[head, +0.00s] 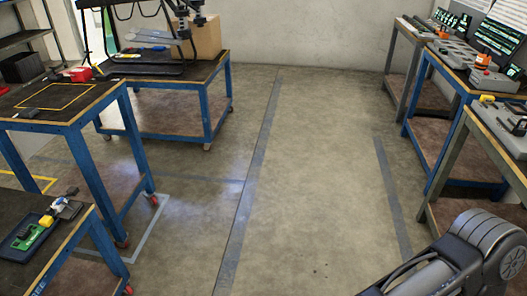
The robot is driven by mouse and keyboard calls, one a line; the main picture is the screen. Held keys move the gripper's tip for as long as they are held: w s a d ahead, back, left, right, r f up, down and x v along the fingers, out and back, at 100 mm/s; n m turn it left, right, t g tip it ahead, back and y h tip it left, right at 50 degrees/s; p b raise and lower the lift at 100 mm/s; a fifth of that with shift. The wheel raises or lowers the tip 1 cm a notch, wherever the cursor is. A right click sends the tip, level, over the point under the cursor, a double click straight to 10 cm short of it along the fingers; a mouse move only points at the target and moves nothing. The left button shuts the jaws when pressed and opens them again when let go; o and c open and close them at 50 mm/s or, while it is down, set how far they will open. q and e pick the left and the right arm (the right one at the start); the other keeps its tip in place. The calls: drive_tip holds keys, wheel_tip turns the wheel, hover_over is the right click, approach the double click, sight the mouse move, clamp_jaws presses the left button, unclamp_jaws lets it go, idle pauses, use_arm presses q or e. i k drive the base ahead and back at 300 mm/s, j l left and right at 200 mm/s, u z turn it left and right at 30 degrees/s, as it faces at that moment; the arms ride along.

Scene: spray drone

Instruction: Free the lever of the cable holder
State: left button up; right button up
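I cannot make out a cable holder or its lever in the head view. A dark-framed apparatus with thin black legs (172,68), possibly the spray drone, stands on the back left workbench (218,68) and is cut off by the top edge. Any holder on it is too small or out of frame to tell. Neither of my grippers is in view. Only a grey link of my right arm shows in the lower right corner.
A cardboard box (207,38) sits on the back left bench. Blue-framed benches line the left; a green tool (28,237) lies on the nearest. Benches with grey consoles (463,55) and screens (497,36) line the right. The floor (310,170) between is clear.

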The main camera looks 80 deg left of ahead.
sight(60, 201)
drive_tip(key=u, duration=4.9)
drive_tip(key=i+l+u, duration=0.2)
drive_tip(key=u, duration=0.2)
drive_tip(key=i+l+u, duration=0.1)
drive_tip(key=l+u, duration=0.3)
drive_tip(key=i+l+u, duration=0.1)
drive_tip(key=l+u, duration=0.3)
drive_tip(key=i+l+u, duration=0.1)
drive_tip(key=l, duration=1.2)
